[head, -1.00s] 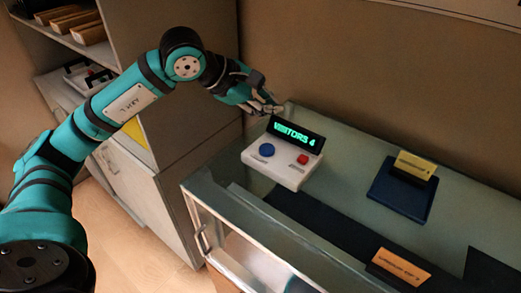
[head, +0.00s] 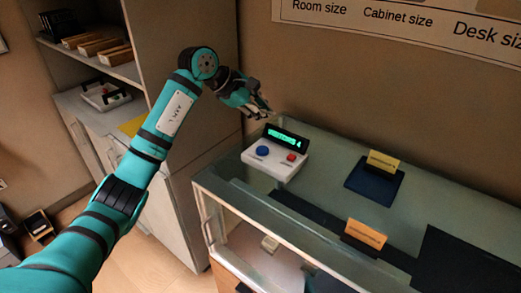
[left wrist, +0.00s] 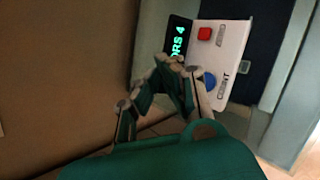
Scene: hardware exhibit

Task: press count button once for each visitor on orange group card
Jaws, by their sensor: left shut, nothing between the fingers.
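The white counter box (head: 275,160) stands on the glass-topped case, with a blue button (head: 262,150) and a red button (head: 291,157). Its display (head: 286,138) glows green; in the left wrist view the display (left wrist: 179,40) ends in "4". There, the blue button (left wrist: 210,81) is beside the word COUNT. My left gripper (head: 267,114) is shut and empty, in the air behind and left of the box, apart from the buttons. The orange card (head: 366,234) stands at the case's front; its text is too small to read. My right gripper is out of view.
A yellow card (head: 384,160) stands on a dark blue tray (head: 373,184) to the right of the box. A dark mat (head: 465,265) lies at the right. A grey cabinet (head: 178,190) with shelves stands at left. The wall is close behind my left gripper.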

